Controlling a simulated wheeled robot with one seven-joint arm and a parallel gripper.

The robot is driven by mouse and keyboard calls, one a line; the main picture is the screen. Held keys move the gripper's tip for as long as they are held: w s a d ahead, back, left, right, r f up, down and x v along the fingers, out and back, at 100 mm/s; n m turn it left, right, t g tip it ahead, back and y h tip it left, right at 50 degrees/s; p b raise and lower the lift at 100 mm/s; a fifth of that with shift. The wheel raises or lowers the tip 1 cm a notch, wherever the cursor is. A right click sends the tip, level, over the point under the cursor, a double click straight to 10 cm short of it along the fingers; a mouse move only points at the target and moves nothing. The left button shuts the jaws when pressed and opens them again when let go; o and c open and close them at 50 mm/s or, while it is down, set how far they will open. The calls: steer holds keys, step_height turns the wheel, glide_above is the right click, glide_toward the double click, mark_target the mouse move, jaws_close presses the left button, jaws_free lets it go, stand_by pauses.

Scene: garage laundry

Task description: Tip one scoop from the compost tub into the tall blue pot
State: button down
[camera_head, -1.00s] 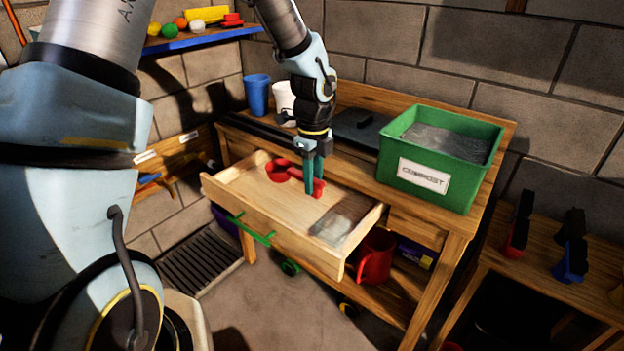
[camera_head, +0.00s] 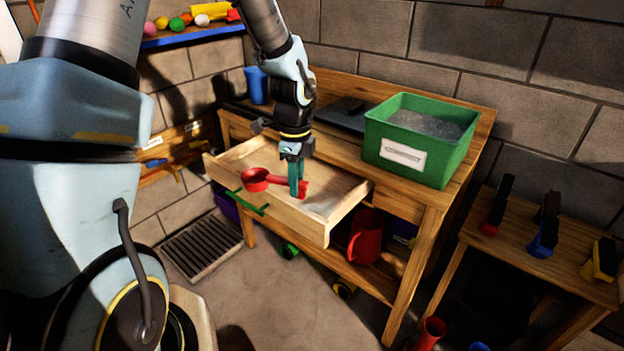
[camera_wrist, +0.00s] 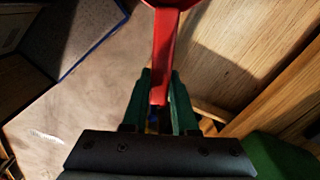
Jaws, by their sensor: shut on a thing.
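My gripper (camera_head: 297,188) is shut on the handle of a red scoop (camera_head: 256,179). The scoop shows over the open wooden drawer, its cup to the left; I cannot tell its exact height. In the wrist view the red handle (camera_wrist: 163,65) runs between the green fingers (camera_wrist: 158,105), and the cup is cut off at the top edge. The green compost tub (camera_head: 418,155) stands on the bench at right, with grey-looking material (camera_head: 428,124) inside. The tall blue pot (camera_head: 257,86) stands at the bench's back left, partly behind my arm.
The open drawer (camera_head: 335,205) juts out from the bench (camera_head: 440,205). A dark flat thing (camera_head: 345,114) lies left of the tub. A red jug (camera_head: 366,238) stands on the lower shelf. A side table (camera_head: 510,250) with brushes is at right.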

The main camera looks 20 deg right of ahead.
steer(key=w+a+f+n, duration=0.2)
steer(key=w+a+n, duration=0.1)
steer(key=a+n, duration=0.5)
steer(key=w+a+f+n, duration=0.2)
steer(key=w+a+n, duration=0.2)
steer(key=a+n, duration=0.5)
steer(key=w+a+f+n, duration=0.2)
steer(key=w+a+n, duration=0.2)
steer(key=a+n, duration=0.5)
steer(key=a, duration=0.3)
steer(key=shift+a, duration=0.4)
